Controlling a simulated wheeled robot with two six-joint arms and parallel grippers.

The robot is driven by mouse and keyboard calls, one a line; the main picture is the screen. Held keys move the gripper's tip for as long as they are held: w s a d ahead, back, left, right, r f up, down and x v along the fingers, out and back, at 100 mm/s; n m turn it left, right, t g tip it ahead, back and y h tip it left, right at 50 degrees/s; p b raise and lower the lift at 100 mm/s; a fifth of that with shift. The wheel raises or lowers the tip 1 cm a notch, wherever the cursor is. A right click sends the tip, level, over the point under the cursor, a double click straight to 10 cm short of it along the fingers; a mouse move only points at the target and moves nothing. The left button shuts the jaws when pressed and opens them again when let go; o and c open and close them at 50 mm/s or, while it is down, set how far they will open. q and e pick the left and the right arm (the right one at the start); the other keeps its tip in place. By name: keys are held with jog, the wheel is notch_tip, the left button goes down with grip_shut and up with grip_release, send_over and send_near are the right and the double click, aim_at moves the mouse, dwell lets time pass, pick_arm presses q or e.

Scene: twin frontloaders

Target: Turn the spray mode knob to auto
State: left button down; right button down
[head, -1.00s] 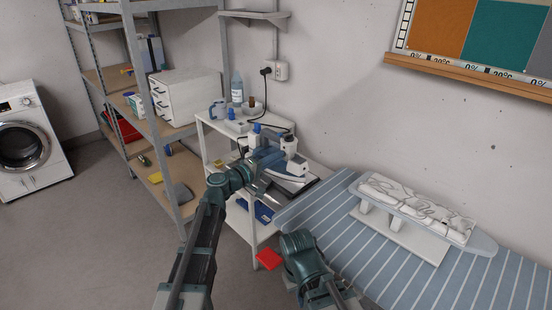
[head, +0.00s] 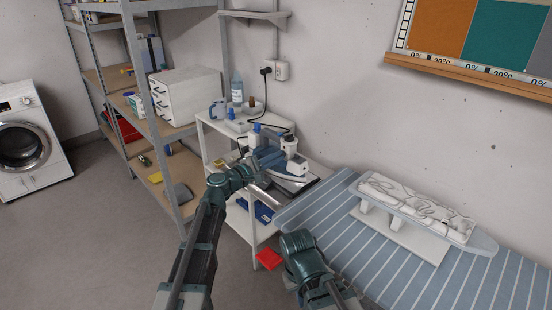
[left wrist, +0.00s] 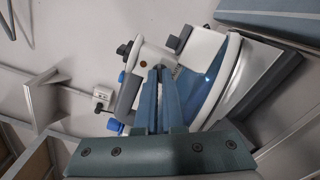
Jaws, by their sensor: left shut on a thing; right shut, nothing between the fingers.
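A blue and white iron (head: 292,168) stands on the white stand beside the ironing board; it fills the middle of the left wrist view (left wrist: 206,64). My left gripper (head: 270,158) reaches in from the left against the iron. In the left wrist view its two fingers (left wrist: 161,72) are close together at the iron's top, shut on a small part, the spray mode knob. The fingers hide the knob, so I cannot read its setting. My right gripper (head: 296,242) is low in the middle, shut and empty, away from the iron; its fingertips are hard to make out.
The striped ironing board (head: 400,275) fills the lower right, with a sleeve board (head: 478,240) on it. Bottles and a wall socket (head: 281,70) with a black cable are behind the iron. A metal shelf (head: 140,90) stands left, and a red thing (head: 269,259) lies low.

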dwell(0.4)
pick_arm(q)
jog(key=c, duration=1)
grip_release()
jog(key=v, duration=1.3)
jog(key=shift+s+a, duration=0.25)
jog(key=shift+a, duration=0.05)
